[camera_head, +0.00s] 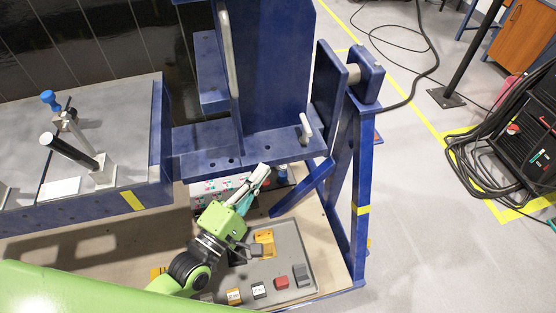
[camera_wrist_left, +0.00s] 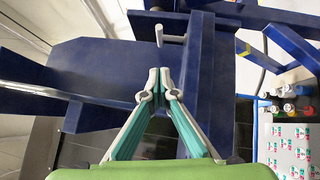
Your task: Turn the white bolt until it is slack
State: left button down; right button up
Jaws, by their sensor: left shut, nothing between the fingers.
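The white bolt (camera_head: 305,128) stands out of the blue jig near the right end of its lower ledge. It also shows in the left wrist view (camera_wrist_left: 172,38), as a pale pin with a crossbar, beyond the fingertips. My left gripper (camera_head: 262,170), green with grey fingers, is below and to the left of the bolt in the head view, apart from it. In the left wrist view its fingertips (camera_wrist_left: 158,84) are together with nothing between them. My right gripper is in neither view.
The blue jig frame (camera_head: 363,170) with a diagonal brace stands right of my left gripper. A clamp table (camera_head: 120,100) is at the left. Cables (camera_head: 470,165) lie on the floor at the right.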

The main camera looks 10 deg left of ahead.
pick_arm(q)
jog(key=p, duration=0.2)
send_near(305, 131)
jog(key=w+a, duration=0.2)
jog(key=w, duration=0.2)
jog(key=d, duration=0.1)
jog(key=w+d+p, duration=0.1)
jog(key=d, duration=0.2)
jog(key=shift+w+d+r+p, duration=0.15)
jog(key=shift+w+r+p, duration=0.1)
jog(key=shift+r+p, duration=0.05)
